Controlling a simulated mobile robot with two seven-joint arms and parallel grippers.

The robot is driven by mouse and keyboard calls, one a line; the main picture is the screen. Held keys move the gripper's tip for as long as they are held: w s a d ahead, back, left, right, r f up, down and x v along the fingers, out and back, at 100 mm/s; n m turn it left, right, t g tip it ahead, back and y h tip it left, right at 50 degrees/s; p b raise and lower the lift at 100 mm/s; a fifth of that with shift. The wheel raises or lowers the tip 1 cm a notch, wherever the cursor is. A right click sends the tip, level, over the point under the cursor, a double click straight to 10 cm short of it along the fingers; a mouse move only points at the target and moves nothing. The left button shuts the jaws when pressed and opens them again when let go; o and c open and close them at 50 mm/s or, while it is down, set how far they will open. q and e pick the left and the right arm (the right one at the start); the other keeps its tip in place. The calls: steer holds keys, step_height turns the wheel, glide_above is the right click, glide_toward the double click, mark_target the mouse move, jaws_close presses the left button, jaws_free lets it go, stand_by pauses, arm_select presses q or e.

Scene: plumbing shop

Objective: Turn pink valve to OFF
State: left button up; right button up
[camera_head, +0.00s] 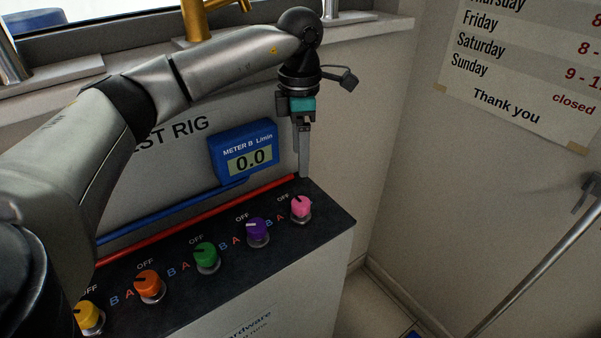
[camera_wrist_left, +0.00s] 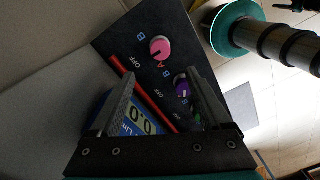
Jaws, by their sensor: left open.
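The pink valve (camera_head: 301,206) is a round knob at the right end of the black-topped test rig panel (camera_head: 335,221). An OFF label stands at its upper left. A dark pointer mark shows on its left side; I cannot tell its exact setting. My left gripper (camera_head: 303,174) points down just above and behind the pink valve, apart from it. In the left wrist view the pink valve (camera_wrist_left: 160,48) is beyond the fingertips of the open, empty left gripper (camera_wrist_left: 165,88). My right gripper is in neither view.
Purple (camera_head: 257,232), green (camera_head: 206,256), orange (camera_head: 149,285) and yellow (camera_head: 89,317) knobs run leftward along the panel. A blue meter (camera_head: 244,149) reading 0.0 stands close left of my gripper. Red (camera_head: 200,218) and blue pipes run behind the knobs. A wall is to the right.

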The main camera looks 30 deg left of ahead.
arm_select(q)
steer(key=shift+r, duration=1.6)
steer(key=shift+f, duration=0.1)
